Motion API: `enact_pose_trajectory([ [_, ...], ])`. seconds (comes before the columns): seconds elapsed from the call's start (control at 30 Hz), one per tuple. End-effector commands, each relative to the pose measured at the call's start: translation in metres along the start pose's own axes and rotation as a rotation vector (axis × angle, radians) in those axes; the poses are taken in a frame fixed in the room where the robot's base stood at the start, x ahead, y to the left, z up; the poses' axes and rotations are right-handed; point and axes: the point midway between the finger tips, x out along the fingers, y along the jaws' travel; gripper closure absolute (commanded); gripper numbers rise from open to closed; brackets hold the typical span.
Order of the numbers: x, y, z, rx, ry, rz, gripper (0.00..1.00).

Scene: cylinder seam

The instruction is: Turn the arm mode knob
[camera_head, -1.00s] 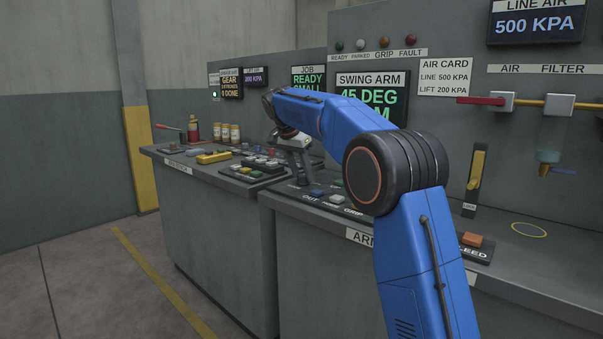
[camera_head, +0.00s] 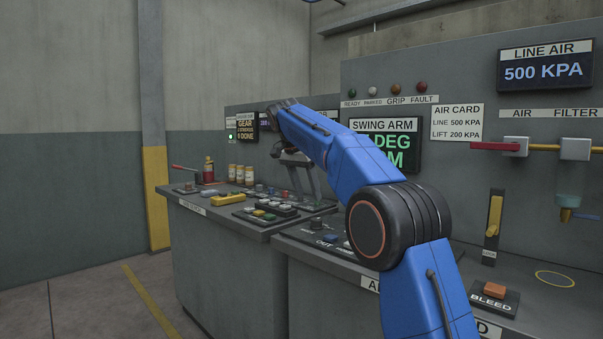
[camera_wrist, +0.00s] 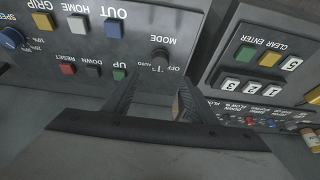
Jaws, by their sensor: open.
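The arm mode knob (camera_wrist: 160,57) is a dark round knob on the arm panel, upside down in the wrist view. Marks OFF, T and AUTO stand beside it, and the word MODE is printed near it. My gripper (camera_wrist: 158,88) is open, its two dark fingers spread, with the knob just beyond the gap between the tips. I see no contact between fingers and knob.
A neighbouring keypad (camera_wrist: 255,87) is close on the right. The BLEED button (camera_head: 494,290) is at the lower right.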

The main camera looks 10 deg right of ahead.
Motion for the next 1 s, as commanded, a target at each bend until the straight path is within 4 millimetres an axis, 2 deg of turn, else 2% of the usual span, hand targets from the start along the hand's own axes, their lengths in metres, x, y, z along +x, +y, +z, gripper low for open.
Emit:
enact_pose_trajectory([
  [0.03, -0.011, -0.001, 0.000, 0.000, 0.001, -0.003, 0.48],
  [0.2, -0.039, -0.001, 0.000, 0.001, 0.001, -0.003, 0.48],
  [0.4, -0.061, -0.001, 0.000, 0.000, 0.000, -0.002, 0.48],
  [0.6, -0.070, 0.000, 0.001, 0.000, 0.000, -0.001, 0.48],
  [1.0, -0.072, 0.002, 0.000, -0.003, -0.001, -0.001, 0.48],
])
